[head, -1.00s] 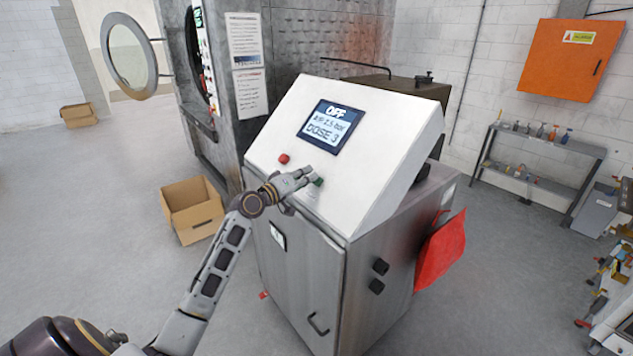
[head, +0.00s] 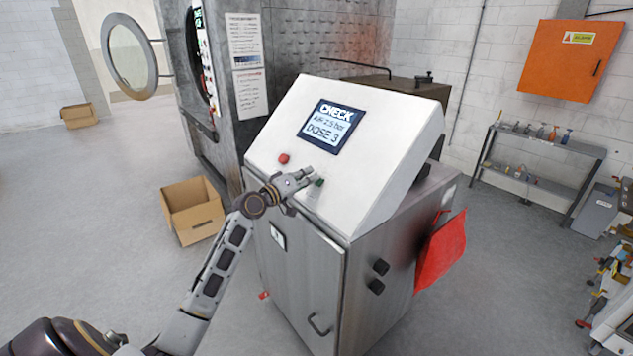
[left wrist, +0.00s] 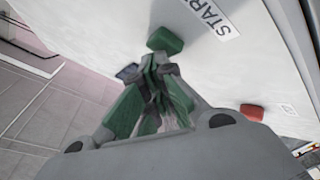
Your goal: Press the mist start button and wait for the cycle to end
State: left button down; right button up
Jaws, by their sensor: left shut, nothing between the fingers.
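The green start button (head: 320,182) is on the sloped white panel (head: 374,182) of the steel cabinet. In the left wrist view the green button (left wrist: 165,40) sits beside a "START" label (left wrist: 208,15). My left gripper (head: 307,174) is shut and empty, its tips close to the button; in the left wrist view the fingertips (left wrist: 158,64) are just below it. I cannot tell whether they touch. The screen (head: 331,126) reads "CHECK", "AIR 2.5 bar" and "DOSE 3". A red button (head: 284,158) is to the left on the panel. My right gripper is not in view.
A large steel washer (head: 297,60) stands behind the cabinet with its round door (head: 129,57) open. An open cardboard box (head: 194,218) is on the floor to the left. A red cloth (head: 441,252) hangs on the cabinet's right side. A shelf (head: 545,148) stands by the wall.

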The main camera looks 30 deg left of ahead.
pick_arm(q)
jog(key=shift+f, duration=0.1)
jog(key=shift+s, duration=0.1)
dwell(0.6)
jog(key=shift+s+a+r+p, duration=0.2)
jog(key=shift+s+r+p, duration=0.25)
jog(key=shift+r, duration=0.2)
jog(key=shift+s+r, duration=0.1)
jog(key=s+r+p, duration=0.1)
jog(key=s+a+r+p, duration=0.1)
jog(key=s+r, duration=0.1)
jog(key=shift+a+r, duration=0.2)
dwell(0.6)
dwell(0.8)
